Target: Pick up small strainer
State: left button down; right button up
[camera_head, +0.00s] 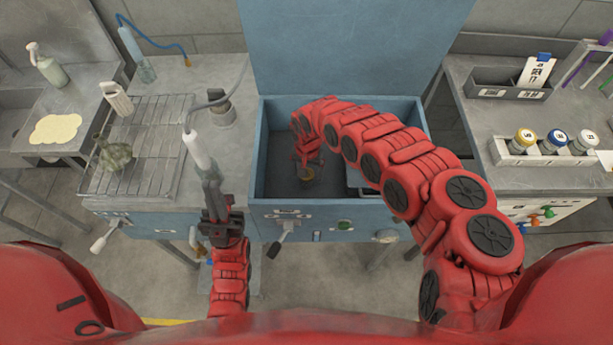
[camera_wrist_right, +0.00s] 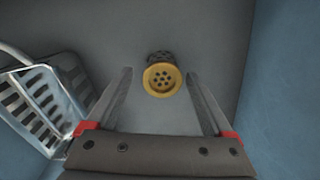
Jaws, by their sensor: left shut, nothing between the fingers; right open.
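The small strainer (camera_wrist_right: 162,80) is a yellow round piece with dark holes and a dark mesh part behind it. It is on the grey floor of the blue basin (camera_head: 262,150). In the head view the strainer (camera_head: 306,175) is small and partly hidden by my right gripper (camera_head: 307,160). In the right wrist view my right gripper (camera_wrist_right: 160,95) is open, with the strainer between the lines of its two fingers, near their tips. I cannot tell whether they touch it. My left gripper (camera_head: 211,185) is shut and empty, left of the basin, by a white hose nozzle (camera_head: 200,150).
A metal basket (camera_wrist_right: 45,100) is in the basin, left of the fingers. Basin walls rise close around my right arm; the blue lid (camera_head: 350,45) stands open behind. A wire rack (camera_head: 150,140) with a flask (camera_head: 113,153) is left. A bottle rack (camera_head: 540,155) is right.

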jog(key=f, duration=0.2)
jog(key=shift+a+f, duration=0.25)
jog(key=shift+f, duration=0.1)
jog(key=shift+d+f, duration=0.15)
jog(key=shift+f, duration=0.2)
jog(key=shift+c, duration=0.2)
grip_shut()
